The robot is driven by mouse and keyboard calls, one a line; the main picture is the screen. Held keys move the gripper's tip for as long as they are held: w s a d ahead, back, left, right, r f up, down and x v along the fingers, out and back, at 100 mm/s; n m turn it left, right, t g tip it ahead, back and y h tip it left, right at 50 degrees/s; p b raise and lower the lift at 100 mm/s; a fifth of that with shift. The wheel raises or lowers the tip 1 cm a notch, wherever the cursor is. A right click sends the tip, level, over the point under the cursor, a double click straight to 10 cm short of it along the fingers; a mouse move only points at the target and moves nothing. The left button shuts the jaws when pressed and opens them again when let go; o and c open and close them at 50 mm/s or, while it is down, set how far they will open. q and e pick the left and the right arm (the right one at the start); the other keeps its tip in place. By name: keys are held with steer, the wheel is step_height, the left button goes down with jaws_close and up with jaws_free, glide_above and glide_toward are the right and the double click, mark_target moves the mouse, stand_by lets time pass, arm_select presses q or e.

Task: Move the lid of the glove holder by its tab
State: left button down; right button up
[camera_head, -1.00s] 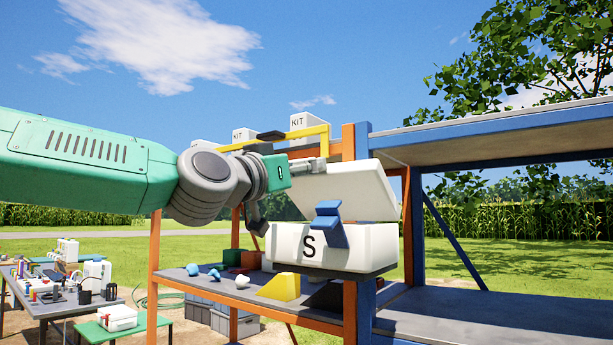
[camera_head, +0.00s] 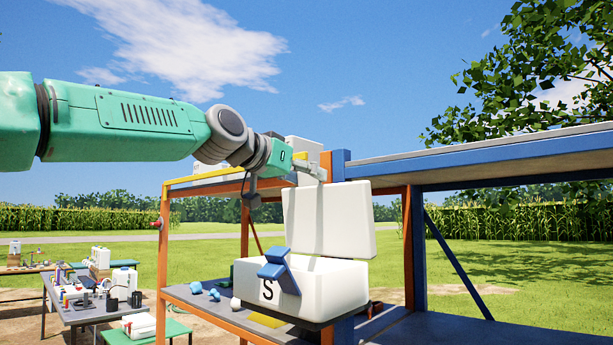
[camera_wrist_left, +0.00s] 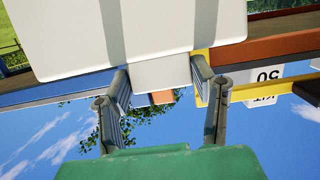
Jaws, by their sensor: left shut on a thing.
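The glove holder is a white box (camera_head: 330,288) with a black "S" on its front, standing on the shelf. Its white lid (camera_head: 328,222) stands open, about upright at the back of the box. A blue piece (camera_head: 279,270) hangs over the front rim. My left gripper (camera_head: 314,171) is at the lid's top edge. In the left wrist view, its two fingers (camera_wrist_left: 160,71) are on either side of the lid's pale tab (camera_wrist_left: 162,73), shut on it, with the lid (camera_wrist_left: 140,30) just beyond. The tab is hidden in the head view. My right gripper is out of view.
Blue rack posts and a long upper shelf (camera_head: 480,157) stand right of the box. Small blue items (camera_head: 196,288) lie on the shelf left of the box. A cluttered table stands farther left.

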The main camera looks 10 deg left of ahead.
arm_select(q)
steer(key=shift+w+d+r+g, duration=0.25)
steer(key=shift+w+r+g, duration=0.05)
steer(key=shift+w+r, duration=0.1)
steer(key=c, duration=1.1)
jaws_free()
steer(key=shift+a+r, duration=0.1)
steer(key=o, duration=0.5)
steer(key=shift+c, duration=0.2)
steer(key=shift+w+f, duration=0.1)
steer(key=shift+f, duration=0.15)
